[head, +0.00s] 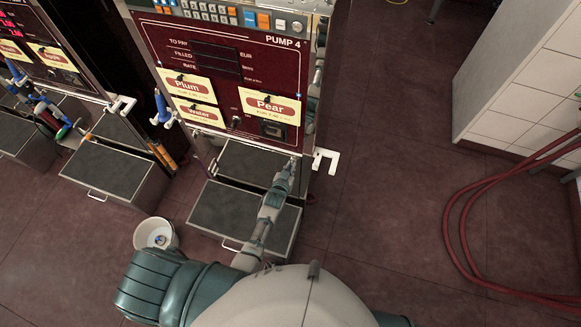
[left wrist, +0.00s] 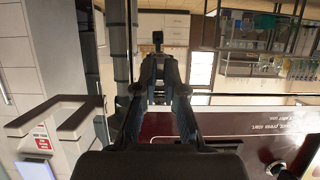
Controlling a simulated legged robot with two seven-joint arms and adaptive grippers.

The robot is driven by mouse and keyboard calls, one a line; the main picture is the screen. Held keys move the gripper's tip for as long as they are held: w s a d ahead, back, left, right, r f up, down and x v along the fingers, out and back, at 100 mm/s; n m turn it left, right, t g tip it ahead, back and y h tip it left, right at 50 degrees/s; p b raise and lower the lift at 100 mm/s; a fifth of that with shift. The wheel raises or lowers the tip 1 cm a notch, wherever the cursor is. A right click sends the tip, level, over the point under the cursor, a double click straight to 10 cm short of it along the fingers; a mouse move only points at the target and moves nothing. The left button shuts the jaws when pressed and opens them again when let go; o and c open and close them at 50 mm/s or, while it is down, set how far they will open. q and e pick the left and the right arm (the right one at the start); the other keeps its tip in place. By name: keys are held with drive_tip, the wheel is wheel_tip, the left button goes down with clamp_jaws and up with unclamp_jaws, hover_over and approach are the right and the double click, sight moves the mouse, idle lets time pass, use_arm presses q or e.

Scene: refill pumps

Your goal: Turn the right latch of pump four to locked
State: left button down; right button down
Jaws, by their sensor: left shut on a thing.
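Pump four (head: 222,62) stands upright with its dark red front panel toward me. My right gripper is not in view.
A white bracket (head: 326,161) juts from the pump's right side, close to my gripper; it also shows in the left wrist view (left wrist: 62,117). A grey-topped drawer (head: 230,215) lies below. A white bucket (head: 157,234) stands left. Red hose (head: 462,235) lies right, with free floor between.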

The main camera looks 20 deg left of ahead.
use_arm(q)
drive_tip(key=shift+s+f, duration=0.2)
drive_tip(key=shift+f, duration=0.15)
drive_tip(key=c, duration=1.3)
unclamp_jaws()
drive_tip(key=shift+w, duration=0.1)
drive_tip(key=shift+o, duration=0.2)
drive_tip(key=shift+w+r, duration=0.1)
drive_tip(key=v, duration=1.2)
drive_tip(key=shift+d, duration=0.1)
